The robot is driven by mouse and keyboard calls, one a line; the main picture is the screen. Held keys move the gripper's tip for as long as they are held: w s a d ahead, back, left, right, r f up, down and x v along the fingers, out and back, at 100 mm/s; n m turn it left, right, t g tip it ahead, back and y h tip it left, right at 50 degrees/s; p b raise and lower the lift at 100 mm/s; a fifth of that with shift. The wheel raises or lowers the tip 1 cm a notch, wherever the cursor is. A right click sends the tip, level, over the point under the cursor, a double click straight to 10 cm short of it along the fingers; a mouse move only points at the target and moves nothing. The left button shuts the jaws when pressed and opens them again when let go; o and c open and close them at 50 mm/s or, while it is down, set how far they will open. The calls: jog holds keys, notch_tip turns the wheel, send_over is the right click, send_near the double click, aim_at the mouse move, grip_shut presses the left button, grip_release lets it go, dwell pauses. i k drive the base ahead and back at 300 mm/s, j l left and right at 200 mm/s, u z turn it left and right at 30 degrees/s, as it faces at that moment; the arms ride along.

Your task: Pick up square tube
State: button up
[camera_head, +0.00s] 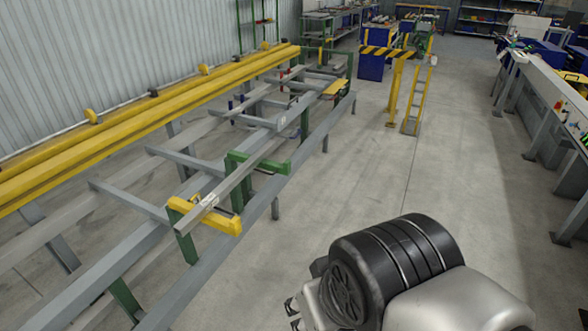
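A long grey square tube (245,172) lies across the supports of the runout table (290,150). Its near end rests on a yellow support (218,221), and a small white label shows on it near that end. Farther along it passes over a green support (272,165). My gripper (293,312) shows only in part at the bottom, as small metal and black pieces beside my dark wrist. It is to the right of the table and apart from the tube. The rest of it is hidden, so its opening cannot be seen.
Yellow rails (150,105) run along the table's left side by a corrugated wall. Open floor (350,160) lies right of the table. A yellow stand (397,85) is farther back. A long bench or conveyor (545,85) lines the right side.

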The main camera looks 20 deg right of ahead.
aim_at(185, 225)
jog(key=i+l+u, duration=0.15)
jog(key=u, duration=0.35)
jog(key=i+l+u, duration=0.25)
jog(key=u, duration=0.2)
jog(key=i+l, duration=0.2)
jog(key=l, duration=0.15)
jog(key=i+l+u, duration=0.15)
jog(key=i+l, duration=0.25)
jog(key=l, duration=0.25)
jog(key=i+l+u, duration=0.1)
jog(key=l, duration=0.25)
jog(key=i+l, duration=0.3)
jog(key=i+l+u, duration=0.15)
jog(key=l, duration=0.3)
